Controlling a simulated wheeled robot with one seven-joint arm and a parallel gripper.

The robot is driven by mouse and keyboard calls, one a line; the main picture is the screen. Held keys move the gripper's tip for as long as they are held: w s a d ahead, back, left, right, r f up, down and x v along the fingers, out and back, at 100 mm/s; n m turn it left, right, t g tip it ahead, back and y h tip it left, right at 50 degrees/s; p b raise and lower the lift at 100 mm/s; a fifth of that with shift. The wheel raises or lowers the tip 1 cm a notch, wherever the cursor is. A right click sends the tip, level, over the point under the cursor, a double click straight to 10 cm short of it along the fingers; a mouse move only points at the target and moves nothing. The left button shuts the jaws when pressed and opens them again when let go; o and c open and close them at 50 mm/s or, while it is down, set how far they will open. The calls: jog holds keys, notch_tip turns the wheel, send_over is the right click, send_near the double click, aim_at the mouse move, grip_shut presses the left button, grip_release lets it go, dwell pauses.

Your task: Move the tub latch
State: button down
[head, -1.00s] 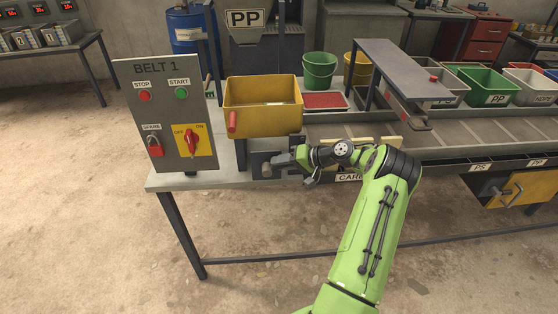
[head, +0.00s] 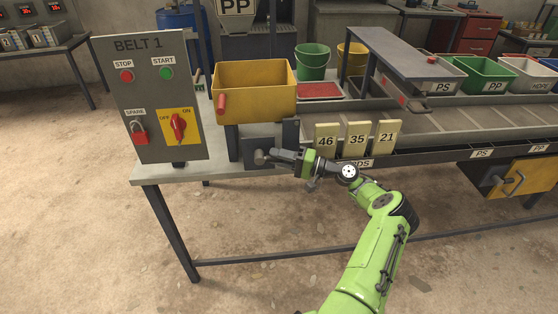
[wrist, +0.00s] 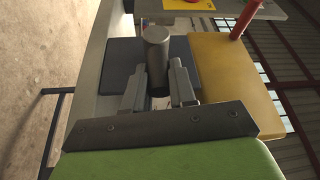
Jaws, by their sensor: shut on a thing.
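The yellow tub (head: 262,92) with a red handle (head: 221,104) sits on a dark stand at the left end of the belt table. Below it is a dark plate with a grey cylindrical latch knob (head: 260,157). My gripper (head: 269,156) reaches in from the right and is shut on the latch knob. In the wrist view the grey knob (wrist: 157,58) stands between my two fingers (wrist: 159,88), with the dark plate (wrist: 190,66) behind it and the yellow tub (wrist: 230,80) to the right.
The Belt 1 panel (head: 153,100) stands just left of the tub. Number cards (head: 357,139) stand along the table's front edge right of my gripper. A green bucket (head: 313,62) and a red tray (head: 320,91) are behind. The floor in front is clear.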

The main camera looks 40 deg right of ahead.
jog(key=shift+a+f, duration=0.2)
jog(key=shift+f, duration=0.15)
jog(key=c, duration=1.2)
grip_release()
jog(key=shift+s, duration=0.1)
jog(key=shift+o, duration=1.4)
jog(key=shift+r, duration=0.2)
jog(key=b+v, duration=0.1)
jog(key=v, duration=1.4)
jog(key=shift+s+d, duration=0.25)
jog(key=shift+d, duration=0.1)
